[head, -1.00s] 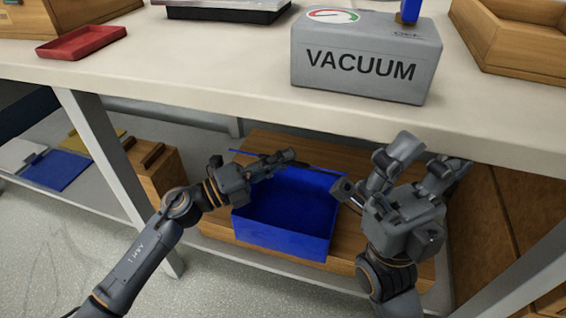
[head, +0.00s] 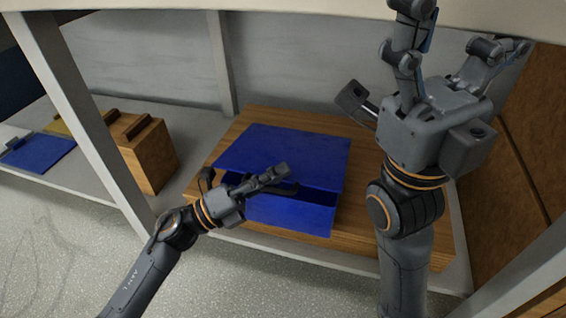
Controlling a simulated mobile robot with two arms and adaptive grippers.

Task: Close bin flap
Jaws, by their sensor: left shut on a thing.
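The blue bin (head: 285,214) sits on a wooden board on the lower shelf, in the middle of the head view. Its blue flap (head: 290,153) lies over most of the opening. The flap slopes, with its front edge raised a little above the front wall, and a dark gap shows between them. My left gripper (head: 277,182) is at the flap's front edge, shut on the flap. The gripper hides part of that edge and of the bin's front. My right gripper (head: 447,52) is open and empty, fingers pointing up, to the right of the bin and apart from it.
The wooden board (head: 380,205) extends to the right of the bin. The table top (head: 300,8) overhangs above. A table leg (head: 85,120) and a wooden box (head: 147,152) stand to the left. A brown panel (head: 530,150) bounds the right.

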